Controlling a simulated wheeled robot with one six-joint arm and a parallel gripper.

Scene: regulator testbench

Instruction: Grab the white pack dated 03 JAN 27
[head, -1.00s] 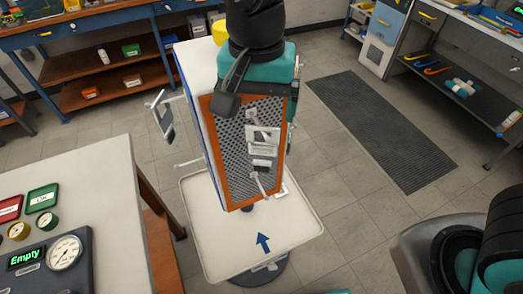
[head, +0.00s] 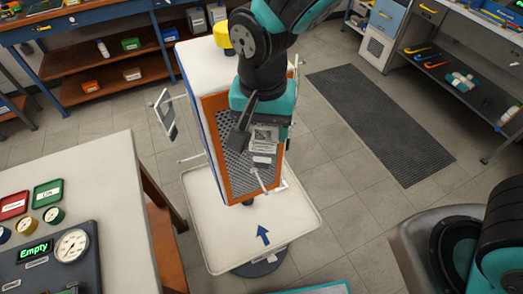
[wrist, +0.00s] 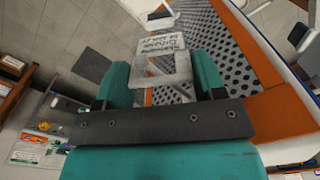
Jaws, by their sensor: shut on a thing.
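A white pack (wrist: 160,62) with dark print sits between the teal fingers of my gripper (wrist: 163,78) in the wrist view. The print is upside down and too blurred to read the date surely. In the head view the white pack (head: 264,138) is in front of the orange-framed perforated panel (head: 239,187). My gripper (head: 262,125) is there too, shut on the pack. I cannot tell whether the pack still touches its hook.
The panel stands on a white tray base (head: 212,240) with a blue arrow. Another white piece (head: 262,160) hangs just below the held pack. Metal arms stick out at the panel's sides. A bench with gauges (head: 72,245) is at left; the floor at right holds a dark mat (head: 380,120).

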